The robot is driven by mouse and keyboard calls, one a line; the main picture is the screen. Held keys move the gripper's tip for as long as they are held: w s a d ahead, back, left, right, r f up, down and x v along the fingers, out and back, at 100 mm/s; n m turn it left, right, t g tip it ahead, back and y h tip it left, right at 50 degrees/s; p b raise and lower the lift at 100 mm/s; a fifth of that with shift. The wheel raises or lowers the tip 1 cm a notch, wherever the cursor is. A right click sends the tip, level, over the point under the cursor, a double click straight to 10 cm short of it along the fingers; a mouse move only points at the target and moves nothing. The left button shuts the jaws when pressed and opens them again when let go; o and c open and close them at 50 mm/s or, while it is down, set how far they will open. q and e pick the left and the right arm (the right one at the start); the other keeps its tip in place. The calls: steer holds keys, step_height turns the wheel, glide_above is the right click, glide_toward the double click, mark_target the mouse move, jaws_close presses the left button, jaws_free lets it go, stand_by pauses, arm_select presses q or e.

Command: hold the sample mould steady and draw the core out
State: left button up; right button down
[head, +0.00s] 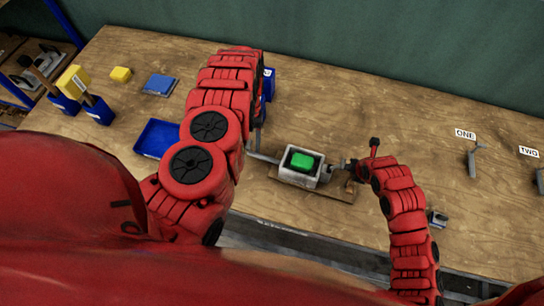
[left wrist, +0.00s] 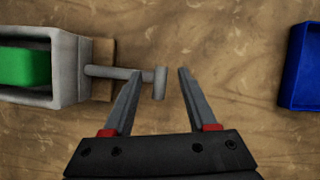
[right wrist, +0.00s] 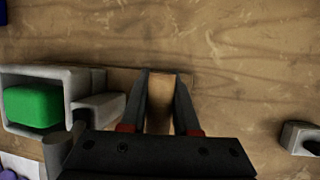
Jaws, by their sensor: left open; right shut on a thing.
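The sample mould (head: 299,179) is a grey open-topped box with a green block (head: 302,160) inside, on a wooden board (head: 335,194). It also shows in the left wrist view (left wrist: 68,75) and the right wrist view (right wrist: 84,85). The core's rod (left wrist: 105,72) comes out of one side of the mould and ends in a grey crossbar (left wrist: 160,90). My left gripper (left wrist: 160,72) is open, its fingers on either side of the crossbar. In the head view, my arm hides most of it. My right gripper (right wrist: 161,76) is shut on a tan wooden block (right wrist: 160,105) beside the mould.
A small grey metal piece (head: 437,218) lies near my right arm.

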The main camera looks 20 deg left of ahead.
arm_select(q)
steer(key=v, duration=1.1)
steer(key=shift+r, duration=0.2)
arm_select(e)
steer(key=c, duration=0.6)
jaws_free()
steer(key=shift+r, duration=0.1)
